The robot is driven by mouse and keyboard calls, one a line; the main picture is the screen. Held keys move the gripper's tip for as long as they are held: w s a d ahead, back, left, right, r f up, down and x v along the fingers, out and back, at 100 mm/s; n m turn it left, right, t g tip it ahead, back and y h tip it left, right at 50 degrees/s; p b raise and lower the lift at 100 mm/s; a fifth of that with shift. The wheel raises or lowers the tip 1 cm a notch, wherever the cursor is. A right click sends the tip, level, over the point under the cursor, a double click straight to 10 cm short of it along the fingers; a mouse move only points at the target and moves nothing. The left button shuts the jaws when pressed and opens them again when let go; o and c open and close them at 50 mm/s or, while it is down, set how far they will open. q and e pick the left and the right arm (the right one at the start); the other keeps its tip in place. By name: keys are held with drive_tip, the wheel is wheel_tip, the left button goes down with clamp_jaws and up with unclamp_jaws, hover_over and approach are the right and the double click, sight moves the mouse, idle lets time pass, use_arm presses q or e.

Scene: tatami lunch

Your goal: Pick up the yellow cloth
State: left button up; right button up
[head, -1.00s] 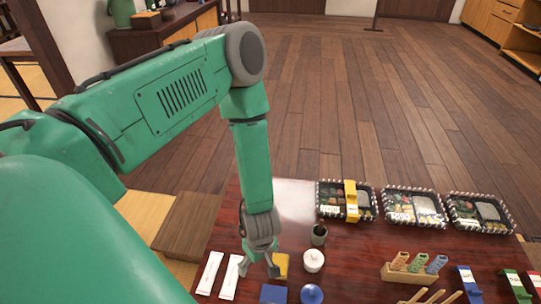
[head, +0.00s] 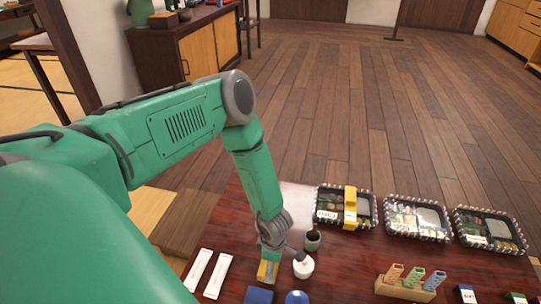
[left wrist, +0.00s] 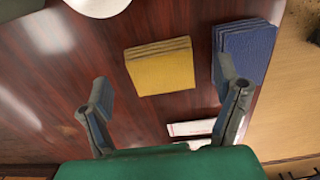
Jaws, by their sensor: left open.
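The yellow cloth (head: 267,271) is a small folded stack on the dark red table, partly hidden by my gripper in the head view. In the left wrist view the yellow cloth (left wrist: 161,70) lies flat, just beyond the gap between my fingers. My left gripper (head: 272,253) is over the cloth, pointing down. In the left wrist view the left gripper (left wrist: 165,88) is open with nothing between its fingers. I cannot tell whether it touches the cloth. My right gripper is not in view.
A folded blue cloth (left wrist: 245,50) lies close beside the yellow one. A white lidded pot (head: 303,267) and a dark cup (head: 312,241) stand just right of the gripper. White packets (head: 208,271) lie to the left. Lunch boxes (head: 415,219) line the far edge.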

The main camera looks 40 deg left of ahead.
use_arm(q)
drive_tip(key=f, duration=0.1)
drive_tip(key=f+b, duration=0.1)
drive_tip(key=f, duration=0.2)
drive_tip(key=shift+w+a+f+b, duration=0.1)
drive_tip(key=shift+a+f+b, duration=0.15)
drive_tip(key=shift+f+b, duration=0.05)
drive_tip(key=shift+a+f, duration=0.1)
drive_tip(key=shift+f, duration=0.2)
drive_tip(key=shift+d+r, duration=0.15)
drive_tip(key=shift+d, duration=0.25)
drive_tip(key=c, duration=0.7)
drive_tip(key=shift+c, duration=0.2)
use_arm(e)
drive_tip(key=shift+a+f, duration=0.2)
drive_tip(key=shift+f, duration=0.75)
use_arm(q)
drive_tip(key=shift+a, duration=0.25)
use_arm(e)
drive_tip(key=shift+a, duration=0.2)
use_arm(q)
drive_tip(key=shift+r, duration=0.15)
wheel_tip(320, 180, up, 9)
drive_tip(key=p, duration=0.3)
drive_tip(key=shift+d, duration=0.1)
drive_tip(key=shift+r, duration=0.3)
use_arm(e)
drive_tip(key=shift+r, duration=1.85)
